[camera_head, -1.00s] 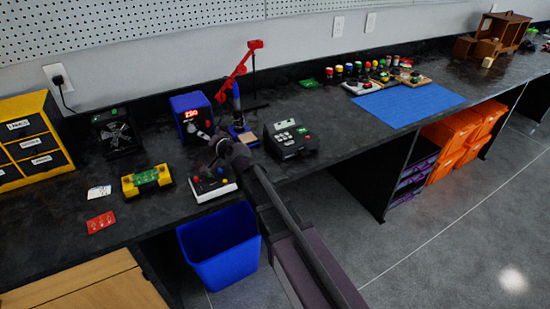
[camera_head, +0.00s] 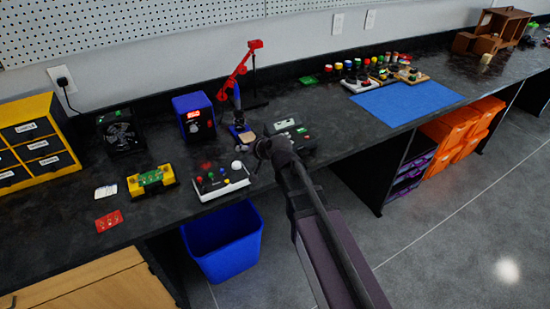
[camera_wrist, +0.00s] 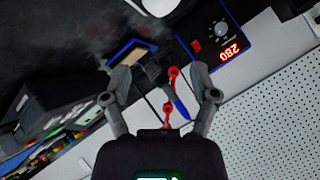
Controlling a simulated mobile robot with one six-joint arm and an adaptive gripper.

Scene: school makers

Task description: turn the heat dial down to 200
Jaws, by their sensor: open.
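The blue soldering station (camera_head: 194,117) stands toward the back of the bench, left of centre in the head view. Its front also shows in the wrist view (camera_wrist: 243,38), inverted. The round heat dial (camera_wrist: 219,29) is beside a red switch (camera_wrist: 197,45). The lit red display (camera_wrist: 230,52) appears to read 280. My gripper (camera_wrist: 166,85) is open and empty, its fingers spread apart and clear of the dial. In the head view my gripper (camera_head: 262,147) is right of and nearer than the station; its fingers are hard to make out there.
The iron stand (camera_head: 243,133) and red jointed arm (camera_head: 236,75) stand right of the station. A button box (camera_head: 222,183) lies in front, and a black case (camera_head: 300,138) sits at right, partly behind my arm. A black fan unit (camera_head: 120,135) stands at left.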

